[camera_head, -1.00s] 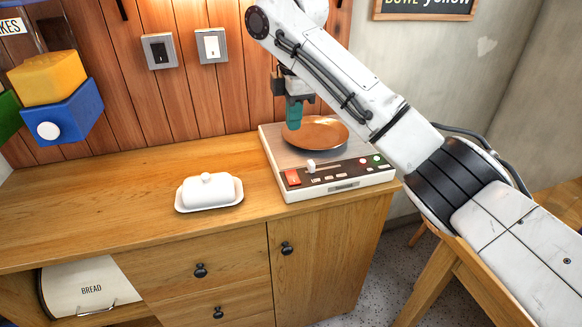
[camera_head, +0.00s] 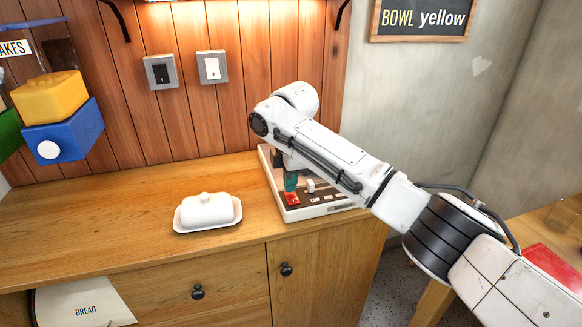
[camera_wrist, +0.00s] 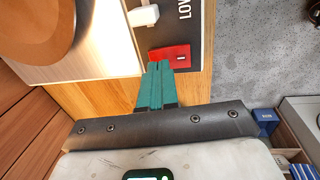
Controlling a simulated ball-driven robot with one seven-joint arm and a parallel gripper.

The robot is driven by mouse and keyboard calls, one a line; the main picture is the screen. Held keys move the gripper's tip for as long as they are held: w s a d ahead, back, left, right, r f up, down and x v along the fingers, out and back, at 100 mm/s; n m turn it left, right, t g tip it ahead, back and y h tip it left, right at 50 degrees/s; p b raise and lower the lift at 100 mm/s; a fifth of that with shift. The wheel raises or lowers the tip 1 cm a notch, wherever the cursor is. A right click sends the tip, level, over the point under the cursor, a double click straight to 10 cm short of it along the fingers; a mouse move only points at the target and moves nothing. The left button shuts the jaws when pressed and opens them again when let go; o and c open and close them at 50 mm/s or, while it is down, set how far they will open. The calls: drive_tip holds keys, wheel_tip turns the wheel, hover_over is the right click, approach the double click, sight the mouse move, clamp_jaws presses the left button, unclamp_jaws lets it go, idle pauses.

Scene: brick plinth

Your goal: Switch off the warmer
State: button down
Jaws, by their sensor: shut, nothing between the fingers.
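The warmer (camera_head: 322,211) is a white unit with a dark control panel at the right end of the wooden counter. Its red rocker switch (camera_head: 292,200) is at the panel's left end, with a white slider knob (camera_head: 311,185) nearby. My gripper (camera_head: 291,190) has teal fingers, shut and empty, pointing down at the red switch. In the wrist view the fingertips (camera_wrist: 158,66) overlap the near edge of the red switch (camera_wrist: 171,52); I cannot tell whether they touch it. The copper dish (camera_wrist: 30,25) on the warmer is hidden behind my arm in the head view.
A white butter dish (camera_head: 208,211) stands on the counter left of the warmer. Two wall switches (camera_head: 160,72) (camera_head: 212,67) are on the wood panelling. Blue and yellow blocks (camera_head: 64,130) are at the left. The counter between is clear.

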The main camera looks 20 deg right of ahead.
drive_tip(key=shift+f, duration=0.6)
drive_tip(key=shift+w, duration=0.1)
drive_tip(key=shift+f, duration=0.15)
drive_tip(key=shift+p, duration=0.55)
drive_tip(key=shift+s+p, duration=0.65)
drive_tip(key=shift+p, duration=0.1)
drive_tip(key=shift+s, duration=0.1)
drive_tip(key=shift+r, duration=0.2)
